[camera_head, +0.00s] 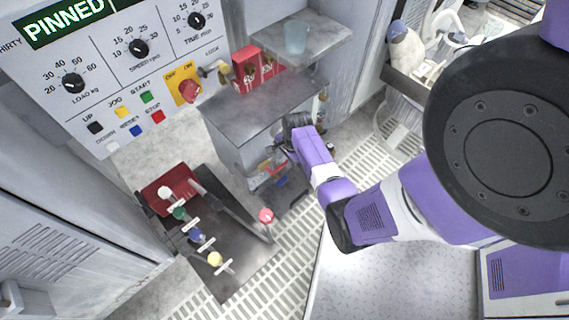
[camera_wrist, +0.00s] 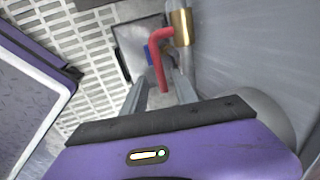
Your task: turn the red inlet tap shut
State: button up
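In the wrist view, the red inlet tap shows as a bent red lever (camera_wrist: 160,62) on a brass body (camera_wrist: 181,27) beside a grey wall. My gripper (camera_wrist: 158,93) is open, one finger on each side of the lever's lower end. I cannot tell whether either finger touches it. A small blue part (camera_wrist: 148,55) shows behind the lever. In the head view, my gripper (camera_head: 278,160) is low beside the grey cabinet (camera_head: 235,140), and the tap there is mostly hidden and too small to read.
A grey shelf (camera_head: 310,42) with a translucent cup (camera_head: 296,37) is above the cabinet. A control panel (camera_head: 110,70) is at upper left. A dark tray (camera_head: 235,285) with several coloured-knobbed handles lies at lower left.

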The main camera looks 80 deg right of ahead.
jog(key=shift+w+d+f+b, duration=0.1)
jog(key=shift+f+b, duration=0.05)
jog(key=shift+f, duration=0.4)
jog(key=shift+w+f+b, duration=0.1)
jog(key=shift+f+b, duration=0.05)
jog(key=shift+f, duration=0.4)
grip_shut()
dwell(0.7)
